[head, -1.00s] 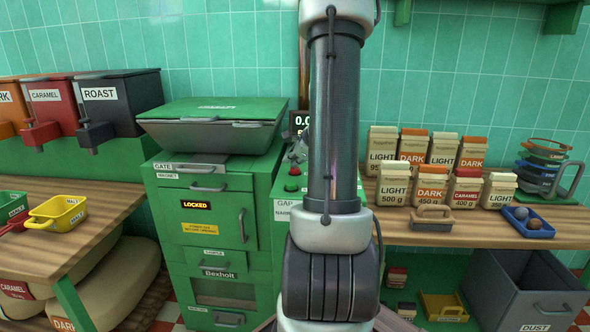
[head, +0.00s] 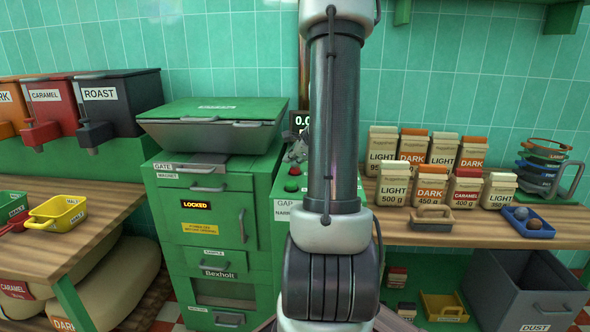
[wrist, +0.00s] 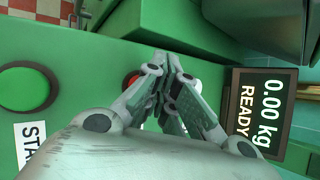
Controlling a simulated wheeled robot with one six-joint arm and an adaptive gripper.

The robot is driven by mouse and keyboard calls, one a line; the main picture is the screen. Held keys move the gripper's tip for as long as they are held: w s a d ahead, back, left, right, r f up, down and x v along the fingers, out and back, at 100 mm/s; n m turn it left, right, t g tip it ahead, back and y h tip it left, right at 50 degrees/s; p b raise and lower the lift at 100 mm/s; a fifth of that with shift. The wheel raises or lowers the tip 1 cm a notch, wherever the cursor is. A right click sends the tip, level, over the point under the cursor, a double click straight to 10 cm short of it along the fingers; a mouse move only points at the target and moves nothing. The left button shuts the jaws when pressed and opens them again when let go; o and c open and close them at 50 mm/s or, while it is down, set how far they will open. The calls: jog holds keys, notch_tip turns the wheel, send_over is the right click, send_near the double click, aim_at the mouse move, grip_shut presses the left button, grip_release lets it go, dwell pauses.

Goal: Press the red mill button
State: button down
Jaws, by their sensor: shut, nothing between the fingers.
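The red mill button (head: 295,171) sits on top of the green mill cabinet, just left of my arm in the head view. In the wrist view only a sliver of the red button (wrist: 129,80) shows beside my fingers, which hide the rest. My gripper (wrist: 174,62) is shut and empty, its fingertips close to the red button. I cannot tell whether they touch it. In the head view my gripper (head: 298,150) shows partly behind my arm, just above the button. The green button (wrist: 28,89) is apart from the fingers, at the left of the wrist view.
A display (wrist: 258,110) reading 0.00 kg READY stands right of my fingers in the wrist view. The mill's green lid (head: 215,120) is closed, left of the gripper. Several labelled bags (head: 430,185) stand on the right-hand wooden counter.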

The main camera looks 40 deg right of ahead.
aim_at(293, 169)
jog(key=shift+r, duration=0.55)
jog(key=shift+r, duration=2.5)
